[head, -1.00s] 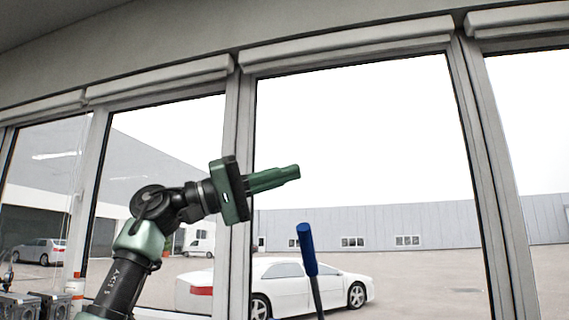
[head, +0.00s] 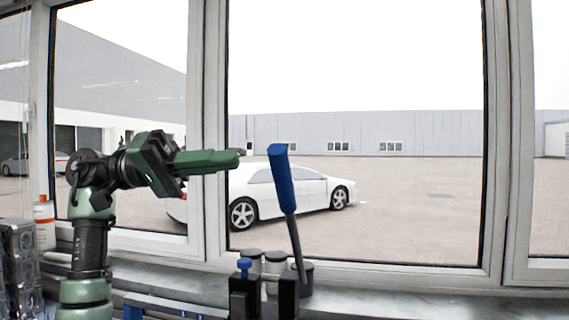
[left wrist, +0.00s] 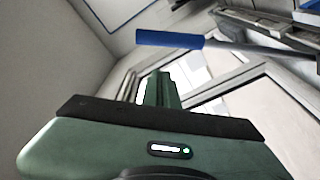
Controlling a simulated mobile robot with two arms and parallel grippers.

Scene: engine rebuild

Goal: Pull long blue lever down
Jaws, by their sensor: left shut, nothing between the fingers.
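The long lever with a blue grip (head: 281,178) stands up, tilted slightly to the left, in the head view. Its dark shaft (head: 295,245) runs down to a black mount at the bottom. My left gripper (head: 238,160) is shut and empty, its green fingers pointing right, to the left of the blue grip's top and apart from it in the picture. In the left wrist view the blue grip (left wrist: 170,39) lies across the top, beyond the shut fingers (left wrist: 158,75). My right gripper is not in view.
A smaller blue knob (head: 244,266) sits on the black fixture (head: 242,292) left of the lever's base. Grey cylindrical containers (head: 275,262) stand by the window sill. A white bottle with an orange band (head: 44,222) and metal engine parts (head: 18,262) are at the left.

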